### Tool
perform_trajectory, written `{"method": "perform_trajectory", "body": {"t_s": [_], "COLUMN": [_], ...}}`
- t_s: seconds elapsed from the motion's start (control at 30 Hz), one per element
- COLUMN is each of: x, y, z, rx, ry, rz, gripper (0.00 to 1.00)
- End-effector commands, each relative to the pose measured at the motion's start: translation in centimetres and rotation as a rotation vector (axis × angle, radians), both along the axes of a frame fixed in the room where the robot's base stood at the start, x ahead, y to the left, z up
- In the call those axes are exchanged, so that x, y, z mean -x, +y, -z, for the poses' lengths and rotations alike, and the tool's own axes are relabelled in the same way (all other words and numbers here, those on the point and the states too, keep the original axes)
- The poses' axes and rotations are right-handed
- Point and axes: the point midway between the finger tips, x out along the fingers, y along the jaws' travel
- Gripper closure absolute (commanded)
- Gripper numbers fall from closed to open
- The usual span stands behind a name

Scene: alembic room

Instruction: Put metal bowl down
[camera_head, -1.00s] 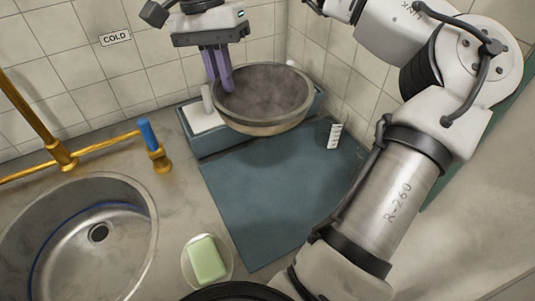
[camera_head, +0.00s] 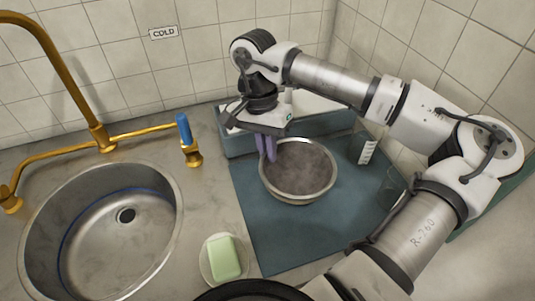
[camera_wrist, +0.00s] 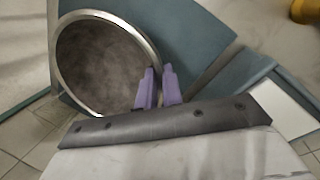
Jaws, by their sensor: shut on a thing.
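The metal bowl (camera_head: 298,170) is round, grey and upright, with a pale rim. In the head view it is over the blue-green mat (camera_head: 250,215), on the mat's back part; I cannot tell whether its base touches the mat. My gripper (camera_head: 268,158) has purple fingers shut on the bowl's left rim. In the wrist view the bowl (camera_wrist: 105,62) fills the upper left, and my gripper (camera_wrist: 158,88) meets its rim at the lower right. The bowl looks empty.
A blue-green shelf (camera_head: 235,143) with a pale top stands behind the bowl. A dark container with white marks (camera_head: 366,150) and a clear glass (camera_head: 392,188) stand to the right. Green soap (camera_head: 224,257) on a dish and the sink (camera_head: 100,225) are left. The mat's front is clear.

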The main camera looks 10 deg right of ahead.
Motion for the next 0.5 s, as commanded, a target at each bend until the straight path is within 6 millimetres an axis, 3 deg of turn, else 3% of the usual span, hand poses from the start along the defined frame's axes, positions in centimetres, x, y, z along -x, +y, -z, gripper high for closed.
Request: {"method": "perform_trajectory", "body": {"t_s": [0.2,0.5], "x": [0.0,0.0], "y": [0.0,0.0], "z": [2.6,3.0], "rx": [-0.001,0.000], "ry": [0.001,0.000], "rz": [0.000,0.001], "gripper": [1.00,1.00]}}
